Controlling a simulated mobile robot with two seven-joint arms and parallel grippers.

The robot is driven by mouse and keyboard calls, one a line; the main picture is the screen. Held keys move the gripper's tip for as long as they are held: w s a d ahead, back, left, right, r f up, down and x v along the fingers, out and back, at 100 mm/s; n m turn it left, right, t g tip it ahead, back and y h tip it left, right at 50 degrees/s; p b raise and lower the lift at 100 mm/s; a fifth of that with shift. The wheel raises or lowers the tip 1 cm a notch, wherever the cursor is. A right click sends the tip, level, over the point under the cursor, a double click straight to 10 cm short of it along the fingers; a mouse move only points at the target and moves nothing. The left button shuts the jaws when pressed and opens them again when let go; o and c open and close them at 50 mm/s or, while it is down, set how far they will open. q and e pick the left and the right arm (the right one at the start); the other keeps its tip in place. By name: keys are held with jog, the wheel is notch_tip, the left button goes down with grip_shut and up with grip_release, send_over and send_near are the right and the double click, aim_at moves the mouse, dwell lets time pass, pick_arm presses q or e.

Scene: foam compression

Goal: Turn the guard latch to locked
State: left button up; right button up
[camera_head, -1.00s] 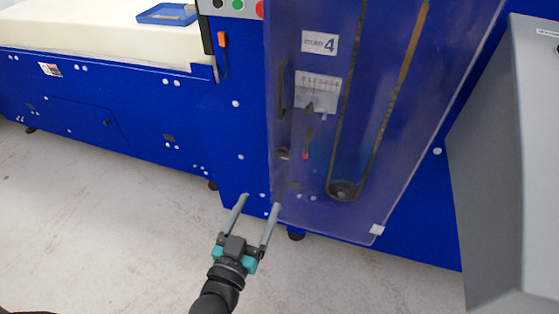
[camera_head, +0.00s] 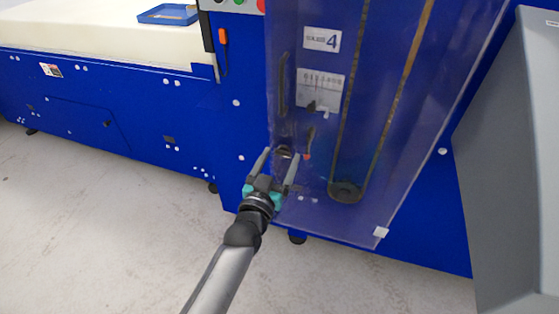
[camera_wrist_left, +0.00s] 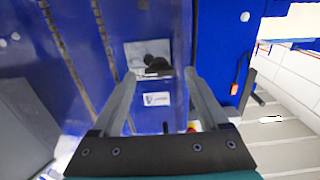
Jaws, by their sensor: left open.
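The transparent guard (camera_head: 390,150) covers the front of the blue machine. A small dark fitting (camera_head: 284,151), which looks like the guard latch, sits low near the guard's left edge. Its turned position is too small to read. My left gripper (camera_head: 281,156) is open and empty, with its fingertips at about the latch's height, one on each side of it in the head view. I cannot tell whether they touch it. In the left wrist view, the open fingers (camera_wrist_left: 160,74) point at the machine face. My right gripper is not in view.
A black handle (camera_head: 283,82) stands on the guard above the latch. A scale plate (camera_head: 318,88) and an orange-tipped lever (camera_head: 308,143) show behind the guard. An orange hanging piece (camera_head: 222,37) is to the left. A grey cabinet (camera_head: 510,170) stands at right. The floor at left is clear.

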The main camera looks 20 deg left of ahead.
pick_arm(q)
jog(key=shift+w, duration=0.15)
grip_shut()
dwell(0.6)
